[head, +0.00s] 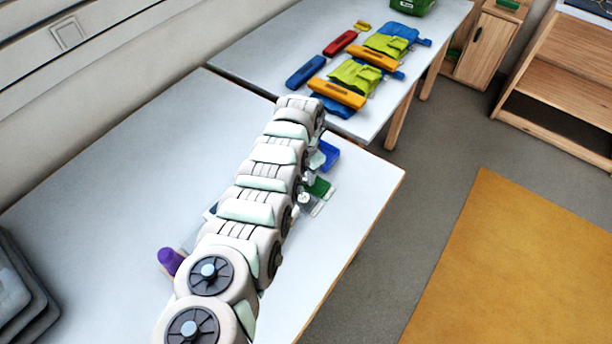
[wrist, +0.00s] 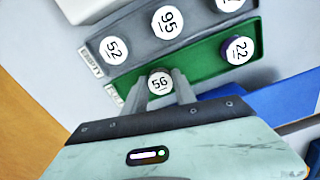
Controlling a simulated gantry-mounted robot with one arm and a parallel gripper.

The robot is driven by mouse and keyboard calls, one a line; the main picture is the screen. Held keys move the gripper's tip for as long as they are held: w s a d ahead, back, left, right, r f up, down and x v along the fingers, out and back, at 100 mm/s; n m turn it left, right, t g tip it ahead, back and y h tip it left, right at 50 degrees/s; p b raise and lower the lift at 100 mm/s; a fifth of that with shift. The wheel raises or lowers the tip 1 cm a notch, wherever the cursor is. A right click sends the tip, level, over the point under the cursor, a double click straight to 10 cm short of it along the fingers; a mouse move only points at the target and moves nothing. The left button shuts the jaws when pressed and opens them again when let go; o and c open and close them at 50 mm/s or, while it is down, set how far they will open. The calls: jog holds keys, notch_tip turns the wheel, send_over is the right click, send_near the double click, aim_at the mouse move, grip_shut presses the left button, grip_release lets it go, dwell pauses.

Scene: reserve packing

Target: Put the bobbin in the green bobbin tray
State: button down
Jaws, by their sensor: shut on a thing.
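In the wrist view the bobbin (wrist: 159,82), with a white round top marked 56, stands between the two fingertips of my gripper (wrist: 163,88). The fingers are shut on it. It is over or in the green bobbin tray (wrist: 207,67); I cannot tell whether it touches the tray floor. Another bobbin (wrist: 238,49), marked 22, stands at the right end of this tray. In the head view part of the green tray (head: 320,187) shows just right of my arm, which hides my gripper and the held bobbin.
A grey tray (wrist: 137,62) with several numbered bobbins lies alongside the green tray. A blue tray (head: 329,154) shows beyond my arm. A purple-topped object (head: 170,261) stands left of my arm. A second table (head: 270,60) holds coloured packs.

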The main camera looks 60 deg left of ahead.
jog(key=shift+a+r, duration=0.1)
jog(key=shift+f, duration=0.25)
jog(key=c, duration=1)
grip_release()
jog(key=shift+r, duration=0.1)
notch_tip(320, 180, up, 12)
jog(key=p, duration=0.2)
jog(key=shift+r+p, duration=0.15)
jog(key=shift+p, duration=0.25)
jog(key=shift+w, duration=0.1)
